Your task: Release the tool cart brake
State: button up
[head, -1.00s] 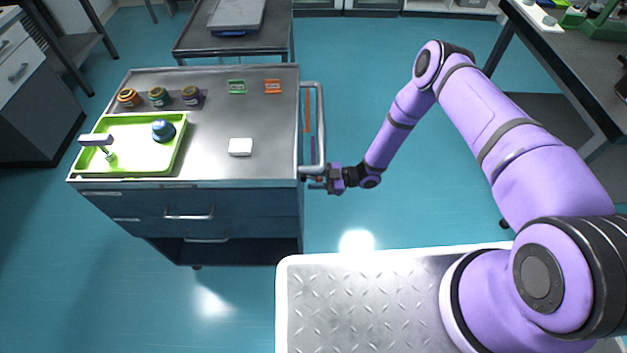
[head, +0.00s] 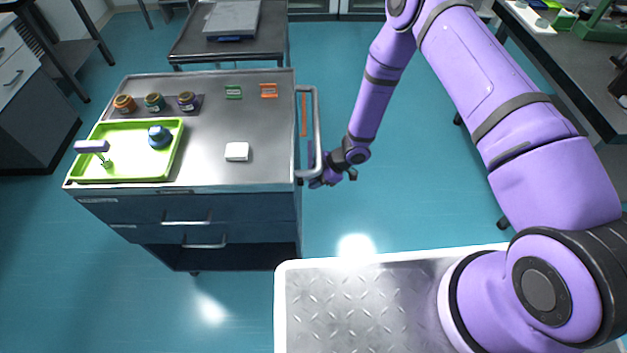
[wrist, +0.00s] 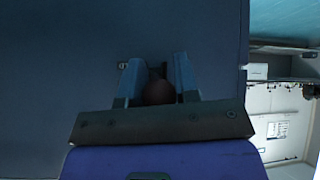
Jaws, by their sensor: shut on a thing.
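The tool cart (head: 262,125) is a dark blue-grey cart with a steel top and a tubular push handle (head: 318,120) on its right side. My gripper (head: 316,180) is at the handle's near end, low beside the cart's right side. In the wrist view, my gripper (wrist: 158,82) has its two fingers close on either side of a dark reddish round knob (wrist: 158,93), and it is shut on it. The cart's dark panel (wrist: 60,70) fills most of that view. The rest of what the knob belongs to is hidden, and the brake's state cannot be seen.
On the cart are a green tray (head: 120,176), several small jars, a white block (head: 237,151) and green and orange pieces. An orange strip (head: 304,115) shows inside the handle. A grey cart (head: 190,45) stands behind.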

jog(key=shift+r+h, duration=0.2)
jog(key=shift+h, duration=0.3)
jog(key=o, duration=0.9)
jog(key=shift+d+r, duration=0.35)
jog(key=shift+r, duration=0.1)
jog(key=d, duration=0.8)
jog(key=w+d, duration=0.1)
jog(key=d, duration=0.3)
